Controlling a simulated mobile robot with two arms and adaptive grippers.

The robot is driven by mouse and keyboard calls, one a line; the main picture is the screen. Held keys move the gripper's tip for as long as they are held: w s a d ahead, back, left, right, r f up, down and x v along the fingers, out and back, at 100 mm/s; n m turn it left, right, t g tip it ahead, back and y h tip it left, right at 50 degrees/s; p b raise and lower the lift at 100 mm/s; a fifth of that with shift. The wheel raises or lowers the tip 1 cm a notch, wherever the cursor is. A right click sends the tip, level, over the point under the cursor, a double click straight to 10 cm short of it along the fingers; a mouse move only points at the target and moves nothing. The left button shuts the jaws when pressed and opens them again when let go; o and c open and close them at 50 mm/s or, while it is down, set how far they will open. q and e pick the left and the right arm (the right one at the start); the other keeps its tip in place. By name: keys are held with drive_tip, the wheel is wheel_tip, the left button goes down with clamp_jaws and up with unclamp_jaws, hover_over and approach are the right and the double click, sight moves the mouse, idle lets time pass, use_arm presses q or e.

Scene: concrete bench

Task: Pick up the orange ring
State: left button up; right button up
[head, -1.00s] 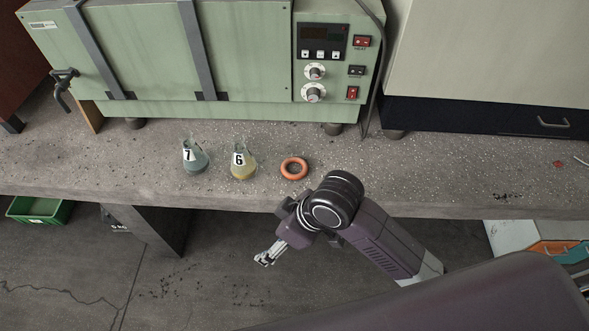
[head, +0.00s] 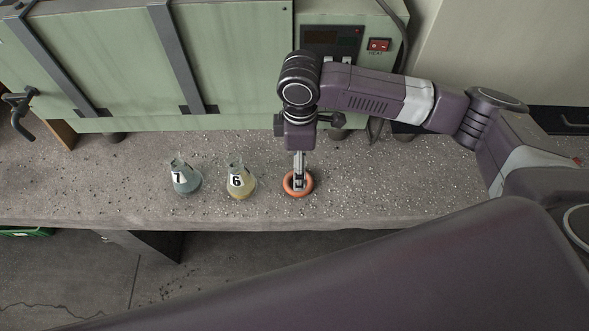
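The orange ring (head: 310,191) lies flat on the concrete bench, to the right of the two flasks. My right gripper (head: 299,185) points straight down over the ring, with its fingertips at the ring's middle and far side. The fingers cover part of the ring. They look narrow from this angle, so I cannot tell whether they are open, or whether they touch the ring. My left gripper is not in view.
A flask marked 6 (head: 241,183) stands just left of the ring, and a flask marked 7 (head: 185,180) stands farther left. A green oven (head: 235,60) stands behind them. The bench (head: 390,185) is clear to the right of the ring.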

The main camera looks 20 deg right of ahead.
sight(287, 179)
drive_tip(key=shift+s+f, duration=0.5)
drive_tip(key=shift+f, duration=0.35)
wheel_tip(287, 179, down, 3)
drive_tip(key=shift+w+a+r, duration=0.1)
drive_tip(key=shift+r, duration=0.1)
wheel_tip(287, 179, down, 2)
drive_tip(key=shift+w+f, duration=0.1)
drive_tip(key=shift+f, duration=0.15)
drive_tip(key=c, duration=0.9)
drive_tip(key=shift+c, duration=2.4)
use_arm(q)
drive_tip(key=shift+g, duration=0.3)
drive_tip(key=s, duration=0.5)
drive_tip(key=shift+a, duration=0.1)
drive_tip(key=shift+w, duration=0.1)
